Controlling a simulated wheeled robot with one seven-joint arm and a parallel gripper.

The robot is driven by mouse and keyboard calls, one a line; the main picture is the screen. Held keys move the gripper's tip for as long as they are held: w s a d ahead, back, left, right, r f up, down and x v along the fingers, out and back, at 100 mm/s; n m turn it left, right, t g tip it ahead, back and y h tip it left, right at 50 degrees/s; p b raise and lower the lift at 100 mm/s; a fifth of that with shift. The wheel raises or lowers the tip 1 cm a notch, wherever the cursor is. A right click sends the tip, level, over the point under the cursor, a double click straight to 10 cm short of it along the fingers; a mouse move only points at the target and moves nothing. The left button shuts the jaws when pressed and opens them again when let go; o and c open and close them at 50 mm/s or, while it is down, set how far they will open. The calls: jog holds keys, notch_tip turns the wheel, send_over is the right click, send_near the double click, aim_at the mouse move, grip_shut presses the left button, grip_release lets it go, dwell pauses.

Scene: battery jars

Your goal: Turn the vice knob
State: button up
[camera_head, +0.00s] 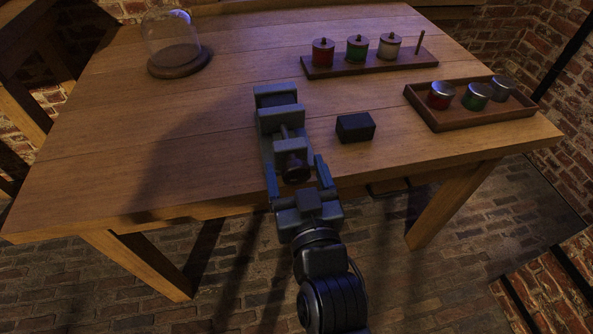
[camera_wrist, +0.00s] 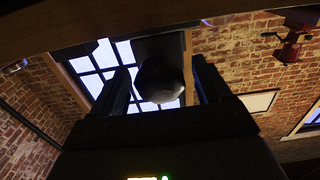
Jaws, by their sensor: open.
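The grey vice (camera_head: 277,112) stands on the wooden table near its front edge. Its dark round knob (camera_head: 295,168) faces the front edge, at the end of a short screw. My gripper (camera_head: 298,172) is open, with one finger on each side of the knob in the head view. In the wrist view the knob (camera_wrist: 160,80) shows as a dark round shape between the two fingers (camera_wrist: 162,88), with a gap on both sides. I cannot tell whether either finger touches it.
A small black block (camera_head: 355,128) sits just right of the vice. A tray with lidded jars (camera_head: 470,108) and a rack with several jars (camera_head: 370,64) stand at the right and back. A glass dome (camera_head: 172,42) stands back left. The table's left is clear.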

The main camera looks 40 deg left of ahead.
jog(key=shift+c, duration=0.2)
jog(key=c, duration=1)
jog(key=shift+m+p, duration=0.3)
jog(key=shift+m, duration=0.4)
jog(key=o, duration=1)
jog(key=shift+o, duration=0.2)
jog(key=v, duration=0.7)
jog(key=shift+s+d, duration=0.25)
jog(key=shift+d, duration=0.05)
